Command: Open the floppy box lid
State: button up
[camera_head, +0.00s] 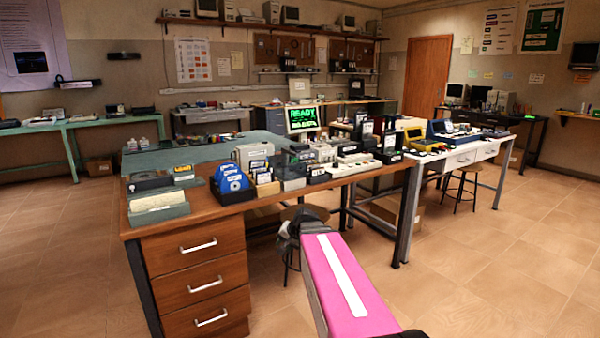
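Several small boxes stand on the left part of the wooden desk (215,213). A dark box (235,195) holds round-edged blue items that look like disks. To its left is a grey-green box (158,213) with pale cards or sheets on it. I cannot tell for sure which one is the floppy box, or how its lid stands. My pink arm with a white stripe reaches up from the bottom. A dark part at its far end, likely my gripper (302,219), is in front of the desk, apart from the boxes. Its fingers are too small and dark to make out.
The desk has wooden drawers (199,283) at its front left. A stool (465,187) stands under the white table (465,155) at right. The tiled floor is clear at right and left.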

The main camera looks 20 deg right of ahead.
jog(key=w+d+r+m+t, duration=0.35)
jog(key=w+d+r, duration=0.25)
jog(key=r, duration=0.3)
jog(key=m+t, duration=0.6)
send_near(287, 167)
jog(key=s+d, duration=0.3)
jog(key=d, duration=0.3)
jog(key=f+x, duration=0.1)
jog(key=x, duration=0.9)
jog(key=shift+a+g, duration=0.35)
jog(key=shift+a, duration=0.05)
jog(key=shift+n, duration=0.25)
grip_shut()
